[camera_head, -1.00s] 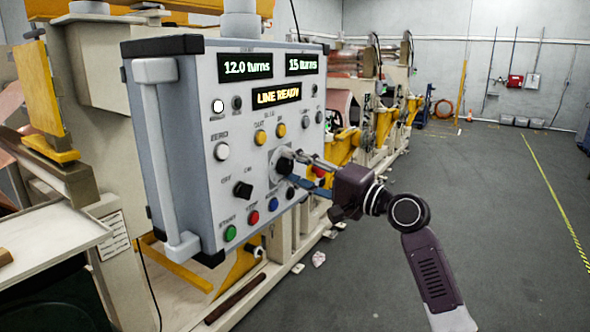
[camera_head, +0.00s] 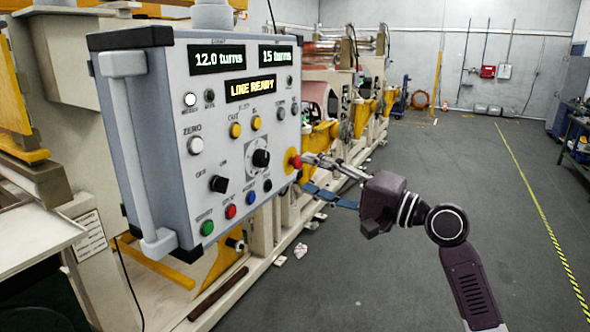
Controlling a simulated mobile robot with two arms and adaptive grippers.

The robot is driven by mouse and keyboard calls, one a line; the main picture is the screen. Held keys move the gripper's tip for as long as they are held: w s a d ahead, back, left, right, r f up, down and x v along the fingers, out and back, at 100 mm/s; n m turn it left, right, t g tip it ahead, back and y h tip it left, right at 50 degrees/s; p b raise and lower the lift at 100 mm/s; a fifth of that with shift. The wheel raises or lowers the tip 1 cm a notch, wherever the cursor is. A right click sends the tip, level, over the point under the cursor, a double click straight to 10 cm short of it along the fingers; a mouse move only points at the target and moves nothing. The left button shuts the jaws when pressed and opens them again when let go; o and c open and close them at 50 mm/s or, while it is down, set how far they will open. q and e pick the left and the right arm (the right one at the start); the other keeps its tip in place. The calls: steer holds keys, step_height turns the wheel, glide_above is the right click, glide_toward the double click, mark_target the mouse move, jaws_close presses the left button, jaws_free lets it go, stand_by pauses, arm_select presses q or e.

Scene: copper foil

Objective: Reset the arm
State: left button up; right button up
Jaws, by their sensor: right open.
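My right gripper (camera_head: 312,174) is open and holds nothing that I can see. It stands just right of the control box (camera_head: 160,150), with its fingers pointing left towards the box's right edge. A red emergency-stop knob (camera_head: 293,162) on a yellow base is close to the upper fingertip; I cannot tell whether they touch. A black rotary knob (camera_head: 261,158) on the panel is clear of the fingers. The panel's displays read "12.0 turns", "15 turns" and "LINE READY". My left gripper is not in view.
Cream machine frames with yellow parts (camera_head: 318,133) stand behind the box. A white worktop (camera_head: 35,235) is at the lower left. Open grey floor (camera_head: 440,180) lies to the right, with a yellow-black line (camera_head: 545,220). A bench (camera_head: 578,135) stands at the far right.

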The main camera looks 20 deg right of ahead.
steer(key=shift+s+d, duration=0.3)
steer(key=shift+s, duration=0.1)
